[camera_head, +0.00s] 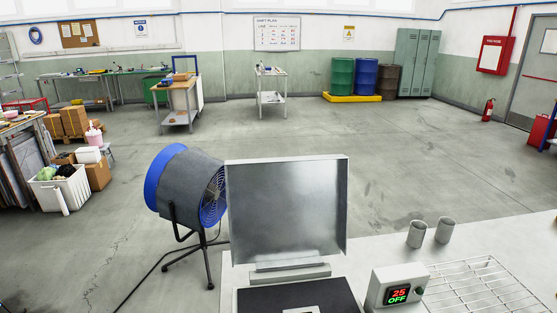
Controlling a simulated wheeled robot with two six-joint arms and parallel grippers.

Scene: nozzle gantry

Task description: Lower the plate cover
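The plate cover (287,208) is a grey metal panel that stands raised, nearly upright, behind a dark plate (296,297) on the white worktop. A metal hinge strip (290,274) runs along its lower edge. A small pale piece (301,310) shows on the plate at the bottom edge of the view. A control box (399,287) to the right of the plate shows a red 25 and a green OFF. Neither of my grippers is in view.
Two grey metal cups (417,234) (445,230) stand at the back of the worktop, right of the cover. A wire rack (482,288) lies at the front right. A blue and grey drum fan (187,187) stands on the floor behind the worktop, to the left.

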